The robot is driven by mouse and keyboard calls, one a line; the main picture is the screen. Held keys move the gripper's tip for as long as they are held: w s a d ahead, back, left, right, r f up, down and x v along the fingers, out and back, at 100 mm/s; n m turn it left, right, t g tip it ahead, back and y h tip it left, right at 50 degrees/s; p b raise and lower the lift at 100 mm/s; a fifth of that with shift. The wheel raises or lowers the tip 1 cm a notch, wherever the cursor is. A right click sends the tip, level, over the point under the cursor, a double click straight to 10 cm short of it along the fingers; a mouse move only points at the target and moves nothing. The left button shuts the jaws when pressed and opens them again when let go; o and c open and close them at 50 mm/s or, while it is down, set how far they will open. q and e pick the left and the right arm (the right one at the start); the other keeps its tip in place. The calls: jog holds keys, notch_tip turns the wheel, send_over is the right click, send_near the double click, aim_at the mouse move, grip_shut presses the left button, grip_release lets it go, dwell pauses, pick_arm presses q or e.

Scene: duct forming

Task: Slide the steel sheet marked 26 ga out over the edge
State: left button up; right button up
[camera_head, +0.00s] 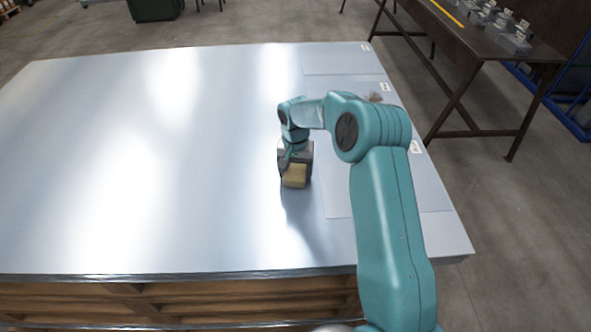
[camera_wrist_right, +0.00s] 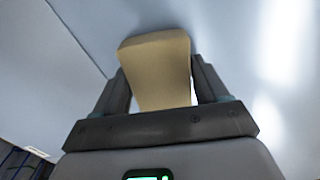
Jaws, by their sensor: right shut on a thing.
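Several flat steel sheets with small white tags lie on the right side of a large shiny metal surface (camera_head: 110,150). One tagged sheet (camera_head: 335,60) lies at the back right. Another sheet (camera_head: 435,190) lies nearer, partly hidden behind my right arm. The tags are too small to read, so I cannot tell which sheet is 26 ga. My right gripper (camera_head: 295,163) is shut on a tan block (camera_head: 294,178), low over the metal just left of the near sheet. The block also shows between the fingers in the wrist view (camera_wrist_right: 158,70). My left gripper is out of view.
The metal surface rests on wooden framing (camera_head: 180,300) at the front. A dark steel bench (camera_head: 490,50) with several grey weights (camera_head: 515,40) stands at the back right. A small brownish object (camera_head: 375,97) lies near the middle tag. Bare floor (camera_head: 480,200) lies between table and bench.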

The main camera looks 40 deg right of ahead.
aim_at(313, 178)
jog(key=shift+f, duration=0.15)
jog(key=shift+s+d, duration=0.85)
jog(key=shift+d, duration=0.1)
jog(key=shift+s+d, duration=0.8)
jog(key=shift+d, duration=0.15)
jog(key=shift+s+d+b, duration=0.1)
jog(key=shift+b, duration=0.2)
